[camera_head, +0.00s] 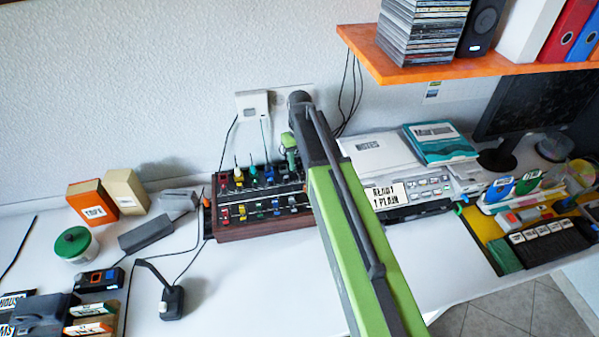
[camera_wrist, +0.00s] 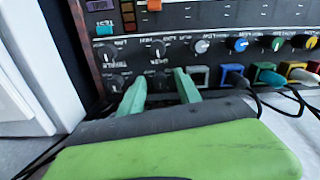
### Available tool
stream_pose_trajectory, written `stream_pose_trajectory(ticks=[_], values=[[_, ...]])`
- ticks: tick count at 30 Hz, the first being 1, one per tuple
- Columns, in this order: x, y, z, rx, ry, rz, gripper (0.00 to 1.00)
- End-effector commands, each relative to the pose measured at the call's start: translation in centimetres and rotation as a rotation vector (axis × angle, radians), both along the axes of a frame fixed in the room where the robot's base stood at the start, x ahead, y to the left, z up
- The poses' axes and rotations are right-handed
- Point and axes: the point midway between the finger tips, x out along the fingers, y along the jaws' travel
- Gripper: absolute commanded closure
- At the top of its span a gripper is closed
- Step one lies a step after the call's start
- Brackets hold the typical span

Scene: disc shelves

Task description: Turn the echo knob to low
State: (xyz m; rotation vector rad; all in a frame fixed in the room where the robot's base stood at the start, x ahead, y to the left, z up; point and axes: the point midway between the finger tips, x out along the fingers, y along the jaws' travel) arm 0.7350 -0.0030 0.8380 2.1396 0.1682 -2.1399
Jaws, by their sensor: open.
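The wooden-sided mixer panel (camera_head: 262,227) stands against the wall in the head view, its right side covered by my arm. In the wrist view the panel fills the upper part, with small black knobs (camera_wrist: 157,48) at left and coloured knobs to the right. My gripper (camera_wrist: 159,80) is open, its two green fingertips apart at the panel's lower edge. A dark knob lies between or just behind the fingertips; I cannot tell whether they touch it. The labels appear upside down and are too small to read, so I cannot tell which knob is echo.
Coloured plugs with cables (camera_wrist: 268,77) sit along the panel edge right of my fingers. A white device (camera_head: 385,160) stands right of the mixer. An orange shelf (camera_head: 420,67) overhangs at upper right.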

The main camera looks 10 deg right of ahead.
Motion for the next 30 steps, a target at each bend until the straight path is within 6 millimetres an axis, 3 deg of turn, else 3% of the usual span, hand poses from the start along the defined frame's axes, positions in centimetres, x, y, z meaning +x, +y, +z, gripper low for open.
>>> stream_pose_trajectory(ticks=[8,17,30], values=[[0.00,0.00,-0.22,0.000,0.000,0.000,0.60],[0.00,-0.01,-0.22,0.000,0.000,0.000,0.99],[0.01,-0.04,-0.24,-0.001,0.000,0.034,1.00]])
